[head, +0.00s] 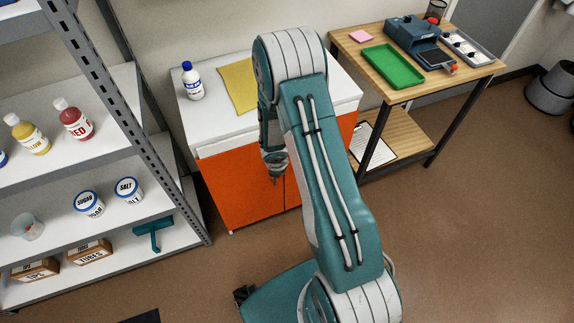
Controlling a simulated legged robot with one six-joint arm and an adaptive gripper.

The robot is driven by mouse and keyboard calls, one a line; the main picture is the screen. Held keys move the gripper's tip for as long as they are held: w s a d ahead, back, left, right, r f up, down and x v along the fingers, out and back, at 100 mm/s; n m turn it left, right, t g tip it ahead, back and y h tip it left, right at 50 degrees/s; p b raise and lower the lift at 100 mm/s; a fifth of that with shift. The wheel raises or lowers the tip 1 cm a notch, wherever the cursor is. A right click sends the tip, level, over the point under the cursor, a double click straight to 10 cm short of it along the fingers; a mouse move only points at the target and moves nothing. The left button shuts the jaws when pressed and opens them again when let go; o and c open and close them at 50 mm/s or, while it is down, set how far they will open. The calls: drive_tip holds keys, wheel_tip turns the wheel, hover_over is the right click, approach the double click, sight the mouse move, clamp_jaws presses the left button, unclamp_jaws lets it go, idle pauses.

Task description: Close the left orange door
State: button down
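The left orange door (238,190) is the left front of a white-topped cabinet, below the countertop. It looks roughly in line with the cabinet front, but I cannot tell whether it is fully shut or slightly ajar. A dark seam shows at its right side, next to the right orange door (292,191), which my arm largely covers. My gripper (275,180) hangs pointing down in front of the orange doors, near the seam. Its fingers are small and dark, so I cannot tell whether they are open or touching the door. No handle is clearly visible.
A grey shelf rack (150,130) with bottles and tubs stands close on the left. A wooden table (405,93) stands right.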

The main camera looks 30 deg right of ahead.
drive_tip(key=d+v, duration=0.1)
drive_tip(key=v, duration=0.9)
drive_tip(key=shift+s, duration=0.3)
drive_tip(key=shift+d, duration=0.15)
